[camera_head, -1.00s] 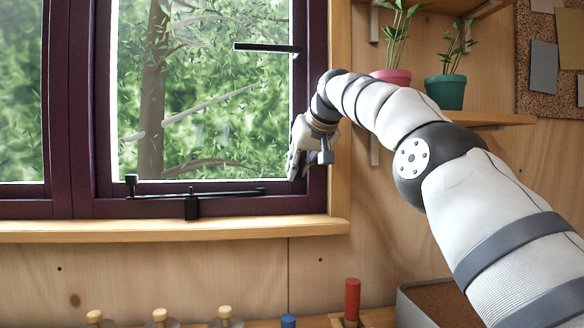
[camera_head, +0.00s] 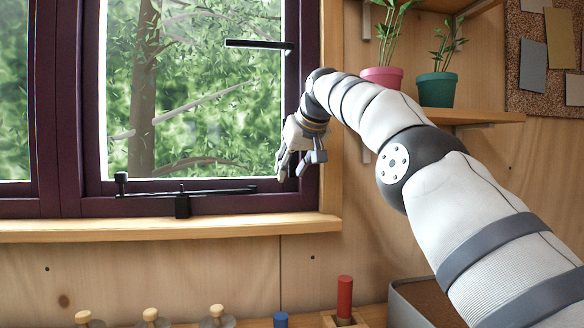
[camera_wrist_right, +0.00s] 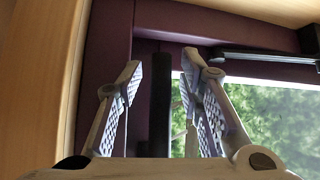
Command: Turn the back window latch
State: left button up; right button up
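A black horizontal handle (camera_head: 258,45) is fixed to the dark purple window frame, high on its right side. My right gripper (camera_head: 299,165) is at the frame's lower right, well below that handle. In the right wrist view my right gripper (camera_wrist_right: 163,88) is open, with its two fingers apart. A dark upright bar (camera_wrist_right: 160,105) shows between the fingers; it looks like a latch handle on the frame. I cannot tell whether the fingers touch it. In the head view the gripper hides that spot. My left gripper is not in view.
A black stay bar (camera_head: 215,190) runs along the window bottom, and also shows in the wrist view (camera_wrist_right: 265,56). A wooden sill (camera_head: 150,230) lies below. Pink (camera_head: 382,77) and teal (camera_head: 437,90) plant pots stand on a shelf to the right. Several knobbed items line the bottom edge.

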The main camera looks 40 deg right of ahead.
jog(key=shift+s+r, duration=0.1)
jog(key=shift+r, duration=0.1)
jog(key=v, duration=0.7)
jog(key=shift+s+r, duration=0.15)
jog(key=shift+s, duration=0.2)
jog(key=shift+a, duration=0.1)
